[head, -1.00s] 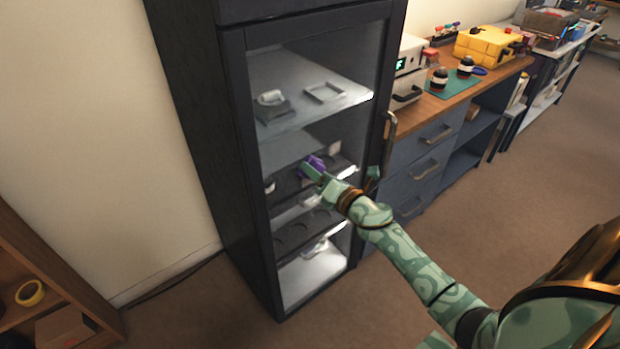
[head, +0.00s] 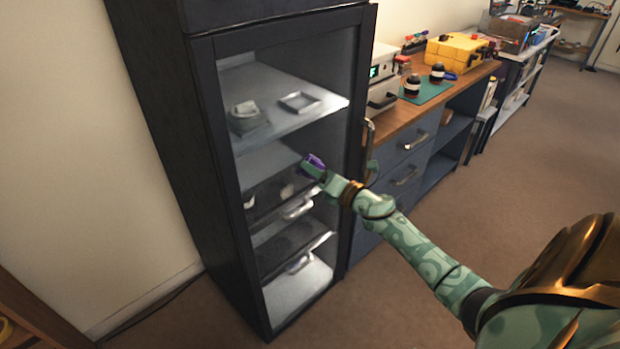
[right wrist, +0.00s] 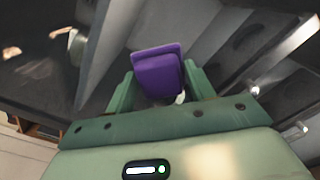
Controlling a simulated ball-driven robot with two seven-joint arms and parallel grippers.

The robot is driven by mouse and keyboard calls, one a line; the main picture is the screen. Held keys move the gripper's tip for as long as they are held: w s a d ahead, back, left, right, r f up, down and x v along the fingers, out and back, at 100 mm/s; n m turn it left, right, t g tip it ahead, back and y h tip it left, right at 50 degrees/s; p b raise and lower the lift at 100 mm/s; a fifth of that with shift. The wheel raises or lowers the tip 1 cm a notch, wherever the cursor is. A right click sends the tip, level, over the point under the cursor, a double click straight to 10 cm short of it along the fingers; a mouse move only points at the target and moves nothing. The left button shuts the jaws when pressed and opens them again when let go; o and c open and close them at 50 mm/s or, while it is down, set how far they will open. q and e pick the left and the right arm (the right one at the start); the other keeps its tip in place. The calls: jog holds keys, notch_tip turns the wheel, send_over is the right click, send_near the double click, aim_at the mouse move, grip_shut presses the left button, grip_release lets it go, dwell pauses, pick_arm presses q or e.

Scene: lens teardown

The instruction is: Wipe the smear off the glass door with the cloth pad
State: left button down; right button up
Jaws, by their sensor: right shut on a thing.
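The purple cloth pad (head: 314,161) is in my right gripper (head: 319,172), in front of the glass door (head: 331,60) at about mid-height. In the right wrist view the pad (right wrist: 157,70) sits between the two green fingers, which are shut on it. I cannot tell whether the pad touches the glass. A pale blotch (head: 287,190) shows just left of and below the pad; I cannot tell whether it is the smear or something behind the glass. The door is closed in its dark cabinet frame. My left gripper is not in view.
A vertical handle (head: 368,140) is on the door's right side. Behind the glass are shelves with a grey item (head: 246,115) and a small tray (head: 299,102). A wooden-topped workbench (head: 405,112) with drawers stands to the right. The floor in front is clear.

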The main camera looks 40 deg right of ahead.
jog(key=d+b, duration=0.1)
jog(key=d, duration=0.3)
jog(key=shift+w+d+b, duration=0.15)
jog(key=shift+w+b, duration=0.05)
jog(key=shift+b, duration=0.1)
jog(key=shift+r, duration=0.1)
jog(key=shift+s, duration=0.1)
jog(key=p, duration=0.1)
send_near(319, 158)
jog(key=shift+w, duration=0.3)
